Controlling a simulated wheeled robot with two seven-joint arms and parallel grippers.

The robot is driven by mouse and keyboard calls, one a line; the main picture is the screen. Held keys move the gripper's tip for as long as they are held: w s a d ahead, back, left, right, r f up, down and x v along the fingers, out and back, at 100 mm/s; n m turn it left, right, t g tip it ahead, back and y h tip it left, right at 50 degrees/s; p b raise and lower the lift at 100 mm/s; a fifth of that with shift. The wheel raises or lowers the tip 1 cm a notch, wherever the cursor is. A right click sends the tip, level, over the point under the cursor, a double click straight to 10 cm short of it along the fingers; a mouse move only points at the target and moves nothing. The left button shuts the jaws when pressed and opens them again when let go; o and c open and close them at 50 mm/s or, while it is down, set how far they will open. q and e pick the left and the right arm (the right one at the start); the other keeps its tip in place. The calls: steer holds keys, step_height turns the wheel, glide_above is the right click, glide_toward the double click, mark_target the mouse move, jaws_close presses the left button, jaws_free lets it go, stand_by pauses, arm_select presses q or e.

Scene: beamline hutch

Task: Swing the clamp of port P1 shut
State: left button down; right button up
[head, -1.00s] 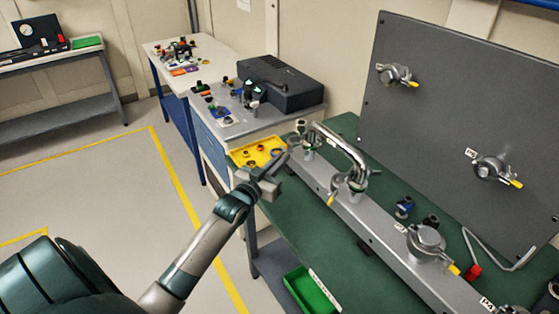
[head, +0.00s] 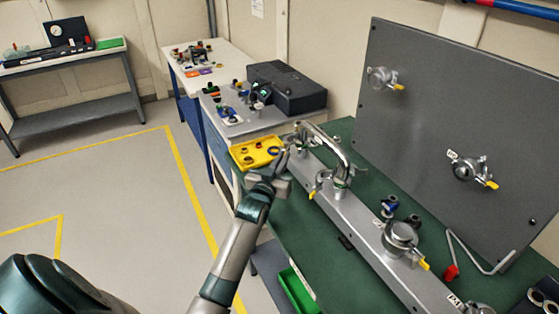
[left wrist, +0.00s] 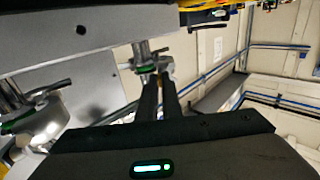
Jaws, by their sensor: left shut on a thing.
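A bent steel pipe (head: 325,140) stands on a grey rail, its far end on a port with a clamp (head: 299,142). I cannot read a P1 label there. My left gripper (head: 284,160) is at this far clamp, its jaws closed on a small part, apparently the clamp's swinging end. In the left wrist view the fingers (left wrist: 158,92) reach up to the metal clamp (left wrist: 150,64) on its post; the gripped part is mostly hidden. The clamp's exact angle is unclear. A second clamp (head: 338,186) with a yellow handle is at the pipe's near end. My right gripper is out of view.
A round capped port (head: 401,236) is nearer on the rail (head: 362,222). A grey upright panel (head: 430,110) with clamped ports stands behind. A yellow tray (head: 242,160) lies just left of my gripper, and a green bin (head: 297,290) sits below. Bare green bench (head: 295,225) lies in front.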

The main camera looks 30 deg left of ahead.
arm_select(q)
steer(key=shift+w+d+r+n+y, duration=0.15)
steer(key=shift+d+r+n+y, duration=0.1)
steer(key=shift+d+n+y, duration=0.45)
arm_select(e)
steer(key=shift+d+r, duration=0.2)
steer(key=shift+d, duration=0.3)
arm_select(q)
steer(key=shift+a+m, duration=0.15)
steer(key=shift+m, duration=0.15)
steer(key=c, duration=1.9)
jaws_free()
steer(key=shift+f, duration=0.15)
steer(key=shift+c, duration=0.2)
